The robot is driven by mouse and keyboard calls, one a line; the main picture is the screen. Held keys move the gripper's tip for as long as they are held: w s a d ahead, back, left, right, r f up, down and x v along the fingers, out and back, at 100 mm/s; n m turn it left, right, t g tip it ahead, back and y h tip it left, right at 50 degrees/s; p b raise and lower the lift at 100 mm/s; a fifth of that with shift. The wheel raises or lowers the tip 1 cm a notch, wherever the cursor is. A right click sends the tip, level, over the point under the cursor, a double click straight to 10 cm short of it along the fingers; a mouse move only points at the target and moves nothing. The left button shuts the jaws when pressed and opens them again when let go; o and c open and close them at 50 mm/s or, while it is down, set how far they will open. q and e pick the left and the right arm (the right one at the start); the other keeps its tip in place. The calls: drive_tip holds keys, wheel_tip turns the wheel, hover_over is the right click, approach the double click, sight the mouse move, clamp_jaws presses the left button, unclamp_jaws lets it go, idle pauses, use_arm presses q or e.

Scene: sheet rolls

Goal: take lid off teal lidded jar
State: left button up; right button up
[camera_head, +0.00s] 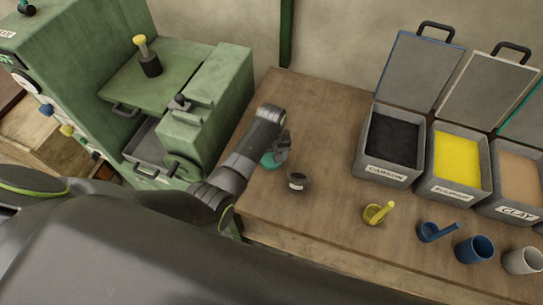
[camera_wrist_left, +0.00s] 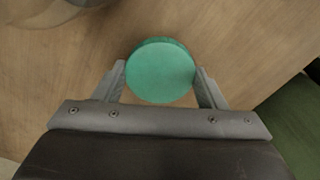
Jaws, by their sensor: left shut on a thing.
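The teal lid (camera_head: 269,160) is a round disc at the left end of the wooden table. My left gripper (camera_head: 277,152) is shut on it. In the left wrist view the lid (camera_wrist_left: 160,70) sits between the two fingers, with bare wood around it. I cannot tell whether it touches the table. A small dark grey jar (camera_head: 297,181) with a pale label stands upright just to the right, apart from the lid, and its top looks open. A blurred rounded grey edge (camera_wrist_left: 45,8), probably this jar, shows at the wrist view's top left. My right gripper is not in view.
Open-lidded bins of black (camera_head: 393,140), yellow (camera_head: 458,158) and tan material stand at the right. A yellow scoop (camera_head: 377,214), blue scoop (camera_head: 435,232), blue cup (camera_head: 474,249) and pale cup (camera_head: 522,261) lie in front. A green machine (camera_head: 210,110) stands left. The table's middle is clear.

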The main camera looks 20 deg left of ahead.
use_arm(q)
drive_tip(key=shift+f, duration=0.6)
drive_tip(key=shift+f, duration=0.15)
drive_tip(key=o, duration=1.1)
